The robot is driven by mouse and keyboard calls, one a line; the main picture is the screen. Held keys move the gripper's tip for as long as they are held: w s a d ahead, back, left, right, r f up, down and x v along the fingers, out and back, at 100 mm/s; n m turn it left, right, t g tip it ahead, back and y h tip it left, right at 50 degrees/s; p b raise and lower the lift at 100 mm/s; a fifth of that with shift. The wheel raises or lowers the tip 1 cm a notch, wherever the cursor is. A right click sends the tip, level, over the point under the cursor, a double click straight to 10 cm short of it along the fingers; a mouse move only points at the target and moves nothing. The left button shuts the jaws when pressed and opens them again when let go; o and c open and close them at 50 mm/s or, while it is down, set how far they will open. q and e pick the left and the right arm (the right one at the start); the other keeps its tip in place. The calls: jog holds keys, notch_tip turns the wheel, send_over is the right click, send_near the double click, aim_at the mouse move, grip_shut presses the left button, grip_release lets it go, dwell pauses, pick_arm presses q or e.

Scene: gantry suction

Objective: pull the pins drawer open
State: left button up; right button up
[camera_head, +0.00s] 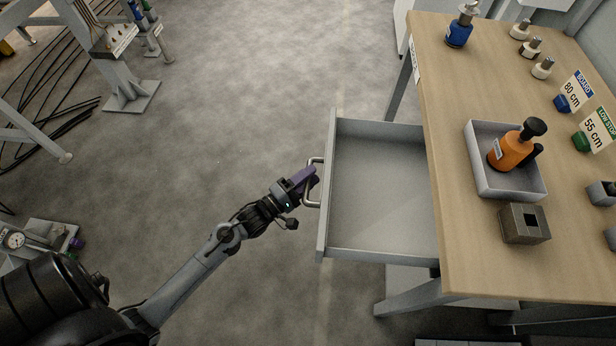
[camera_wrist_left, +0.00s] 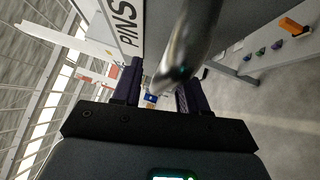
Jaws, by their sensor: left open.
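The grey pins drawer (camera_head: 380,190) stands pulled out from under the wooden workbench (camera_head: 465,240), and its inside looks empty. Its metal bow handle (camera_head: 312,184) is on the front panel, facing left. My left gripper (camera_head: 312,180) is at the handle. In the left wrist view the two dark fingers (camera_wrist_left: 158,85) stand apart, with the handle (camera_wrist_left: 185,50) rising between them; I cannot tell whether either finger touches it. The PINS label (camera_wrist_left: 127,25) shows on the drawer front there. My right gripper is not in view.
On the bench are a grey tray (camera_head: 480,160) with an orange bottle (camera_head: 510,150), a metal block (camera_head: 524,223), a blue bottle (camera_head: 459,30) and sign cards (camera_head: 574,90). The floor (camera_head: 240,120) left of the drawer is clear. A frame with cables (camera_head: 50,80) stands at far left.

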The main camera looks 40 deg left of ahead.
pick_arm(q)
jog(key=p+v, duration=0.2)
jog(key=v, duration=0.8)
jog(key=shift+s+p, duration=0.35)
jog(key=shift+s, duration=0.05)
